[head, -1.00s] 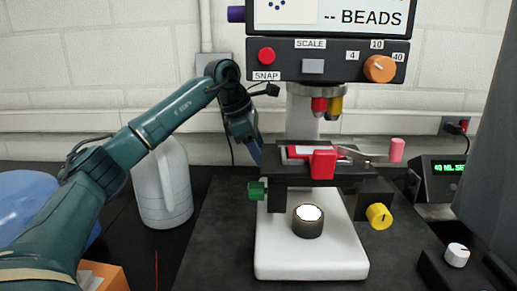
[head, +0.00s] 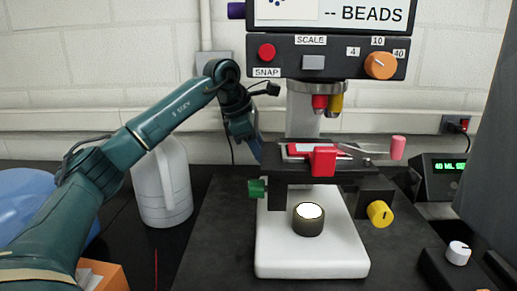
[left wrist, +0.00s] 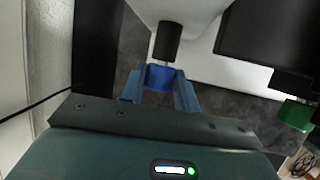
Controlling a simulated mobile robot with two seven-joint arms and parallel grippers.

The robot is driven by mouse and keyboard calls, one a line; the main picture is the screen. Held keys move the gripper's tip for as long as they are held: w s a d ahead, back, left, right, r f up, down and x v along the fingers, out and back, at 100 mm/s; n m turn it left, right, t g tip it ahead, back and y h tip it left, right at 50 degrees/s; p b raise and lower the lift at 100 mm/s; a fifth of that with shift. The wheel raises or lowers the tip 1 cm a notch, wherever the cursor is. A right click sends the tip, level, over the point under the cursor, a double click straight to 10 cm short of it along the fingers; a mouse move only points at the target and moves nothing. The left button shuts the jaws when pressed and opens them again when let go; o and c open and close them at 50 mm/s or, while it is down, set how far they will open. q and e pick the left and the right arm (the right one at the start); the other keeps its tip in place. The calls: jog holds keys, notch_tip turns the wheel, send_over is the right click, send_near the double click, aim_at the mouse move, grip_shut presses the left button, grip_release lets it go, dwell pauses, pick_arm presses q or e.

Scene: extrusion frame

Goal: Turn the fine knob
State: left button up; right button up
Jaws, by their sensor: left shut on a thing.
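A dark microscope with a white base (head: 340,262) stands in the middle of the head view. My left gripper (left wrist: 160,88) is shut on a blue knob (left wrist: 160,77) at the end of a black shaft (left wrist: 167,42). In the head view my left gripper (head: 257,150) is at the left rear of the microscope's stage, and the blue knob is hidden there. A green knob (head: 257,189) sits at the stage's lower left and also shows in the left wrist view (left wrist: 296,114), apart from the fingers. A yellow knob (head: 379,213) is at the right. My right gripper is not in view.
A red clip (head: 322,160) and a pink-ended lever (head: 397,148) are on the stage. A grey-white jug (head: 162,185) stands behind my left arm. A control box with a white knob (head: 458,253) is at the right. The dark mat left of the base is clear.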

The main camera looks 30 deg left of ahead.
pick_arm(q)
jog(key=shift+s+d+f+t+y+b, duration=0.15)
jog(key=shift+f+t+y+b, duration=0.3)
jog(key=shift+t+b, duration=0.6)
jog(key=shift+s+m+t+y+b, duration=0.1)
jog(key=shift+m+t+y+b, duration=0.3)
jog(key=shift+t+b, duration=0.45)
jog(key=shift+r+b, duration=0.25)
jog(key=shift+b, duration=0.05)
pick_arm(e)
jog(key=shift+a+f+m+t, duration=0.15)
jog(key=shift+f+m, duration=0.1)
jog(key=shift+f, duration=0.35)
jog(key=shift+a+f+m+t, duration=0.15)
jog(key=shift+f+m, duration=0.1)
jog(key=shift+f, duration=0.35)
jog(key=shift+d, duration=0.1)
pick_arm(q)
jog(key=o, duration=1)
jog(key=shift+c, duration=0.2)
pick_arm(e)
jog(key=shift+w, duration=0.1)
